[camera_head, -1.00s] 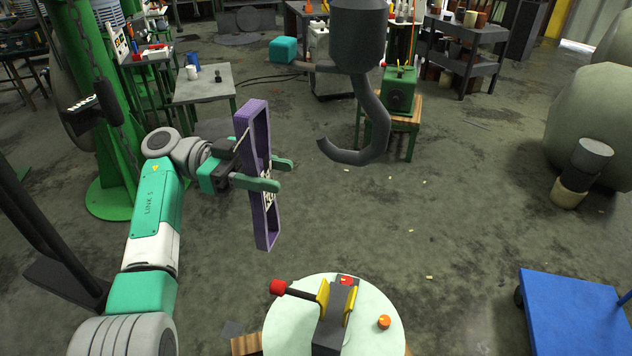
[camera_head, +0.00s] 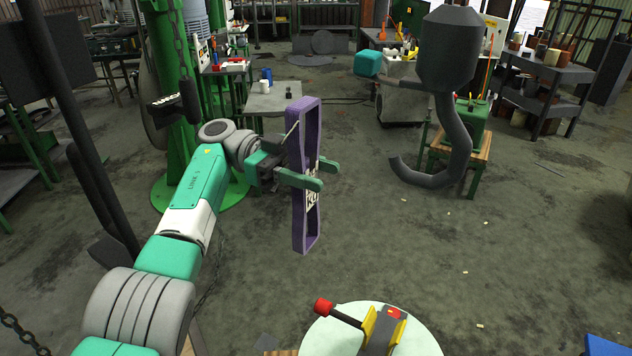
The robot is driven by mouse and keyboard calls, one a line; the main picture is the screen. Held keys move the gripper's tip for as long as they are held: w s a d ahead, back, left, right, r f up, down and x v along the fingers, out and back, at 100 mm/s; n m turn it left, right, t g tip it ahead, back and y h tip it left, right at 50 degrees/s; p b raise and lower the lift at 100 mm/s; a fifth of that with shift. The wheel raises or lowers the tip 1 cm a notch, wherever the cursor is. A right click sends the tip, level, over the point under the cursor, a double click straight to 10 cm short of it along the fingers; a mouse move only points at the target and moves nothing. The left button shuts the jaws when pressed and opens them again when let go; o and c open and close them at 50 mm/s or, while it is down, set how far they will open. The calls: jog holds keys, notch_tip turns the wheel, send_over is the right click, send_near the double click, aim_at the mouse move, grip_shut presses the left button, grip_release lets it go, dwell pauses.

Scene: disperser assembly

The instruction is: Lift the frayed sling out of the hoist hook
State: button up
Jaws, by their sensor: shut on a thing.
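The sling (camera_head: 305,225) is a purple closed loop with a black-and-white label, upright and slightly tilted. My gripper (camera_head: 318,175) is shut on it around its middle, with one green finger in front and one behind. A pale frayed-looking strand runs near its upper left side. The hoist hook (camera_head: 452,165) is dark grey and hangs to the right of the sling under a thick block (camera_head: 449,48). The hook is empty, and the sling is clear of it, with open floor visible between them.
A round pale-green table (camera_head: 425,338) with a red-knobbed clamp (camera_head: 375,330) stands at the bottom. A green column (camera_head: 165,110) with a chain is behind my arm at left. A stool with a green machine (camera_head: 470,125) stands behind the hook. The middle floor is clear.

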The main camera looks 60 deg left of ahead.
jog(key=shift+r, duration=0.3)
jog(key=shift+s+a+r, duration=0.1)
jog(key=shift+r, duration=0.2)
jog(key=shift+s+a+r+b, duration=0.3)
jog(key=shift+a+r+b, duration=0.1)
jog(key=shift+r, duration=0.1)
dwell(0.5)
